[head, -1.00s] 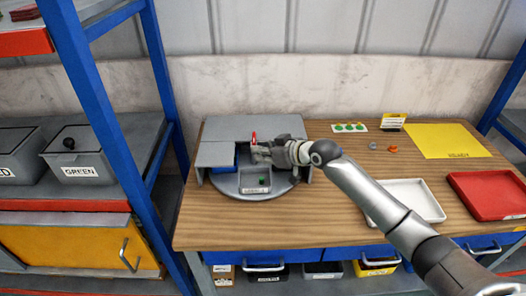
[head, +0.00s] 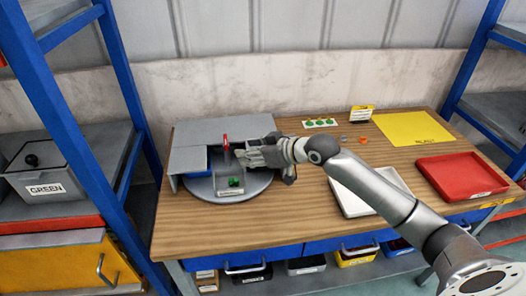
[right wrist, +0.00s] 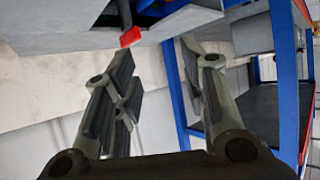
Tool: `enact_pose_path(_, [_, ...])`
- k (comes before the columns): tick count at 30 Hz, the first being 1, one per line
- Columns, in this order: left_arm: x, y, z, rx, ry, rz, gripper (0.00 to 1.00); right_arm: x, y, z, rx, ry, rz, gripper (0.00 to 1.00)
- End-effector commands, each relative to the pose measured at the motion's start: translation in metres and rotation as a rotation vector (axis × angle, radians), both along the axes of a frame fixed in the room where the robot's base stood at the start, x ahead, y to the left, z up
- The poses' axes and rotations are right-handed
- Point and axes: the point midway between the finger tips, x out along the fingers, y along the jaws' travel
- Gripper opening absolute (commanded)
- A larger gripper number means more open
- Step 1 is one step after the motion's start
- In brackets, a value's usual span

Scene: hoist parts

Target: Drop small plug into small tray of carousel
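The grey round carousel (head: 258,186) stands on the left part of the wooden table, partly under a grey cover. A small grey labelled tray (head: 229,194) sits at its front, with small green material (head: 236,182) inside; I cannot tell whether it is one plug or more. A red-tipped upright handle (head: 225,142) rises behind the tray; its red tip also shows in the right wrist view (right wrist: 130,37). My right gripper (head: 250,157) is above the carousel, behind and right of the tray. In the right wrist view its fingers (right wrist: 155,95) are apart with nothing between them. My left gripper is out of view.
A blue bin (head: 195,164) sits under the grey cover (head: 225,127). Green pieces on a white card (head: 320,122), small orange and grey pieces (head: 362,140), a yellow mat (head: 415,129), a white tray (head: 350,205) and a red tray (head: 462,175) lie to the right.

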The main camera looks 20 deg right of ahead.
Motion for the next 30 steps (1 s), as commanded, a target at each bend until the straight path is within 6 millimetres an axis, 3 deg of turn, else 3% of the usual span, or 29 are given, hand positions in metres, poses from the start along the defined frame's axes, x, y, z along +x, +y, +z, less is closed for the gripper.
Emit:
enact_pose_path(3, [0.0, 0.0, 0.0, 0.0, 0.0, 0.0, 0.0, -0.018, -0.01, 0.01, -0.005, 0.001, 0.001, 0.39])
enact_pose_path(9, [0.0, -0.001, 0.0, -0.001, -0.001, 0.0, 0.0, -0.034, -0.019, 0.02, -0.002, 0.001, 0.0, 0.39])
enact_pose_path(24, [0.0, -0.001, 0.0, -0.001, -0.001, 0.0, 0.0, -0.038, -0.021, 0.024, 0.0, 0.0, 0.0, 0.39])
enact_pose_path(28, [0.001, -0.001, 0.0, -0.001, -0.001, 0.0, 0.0, -0.044, -0.014, 0.013, -0.006, 0.016, 0.007, 0.39])
enact_pose_path(30, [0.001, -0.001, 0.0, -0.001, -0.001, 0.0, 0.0, -0.055, -0.003, -0.005, -0.019, 0.045, 0.018, 0.39])
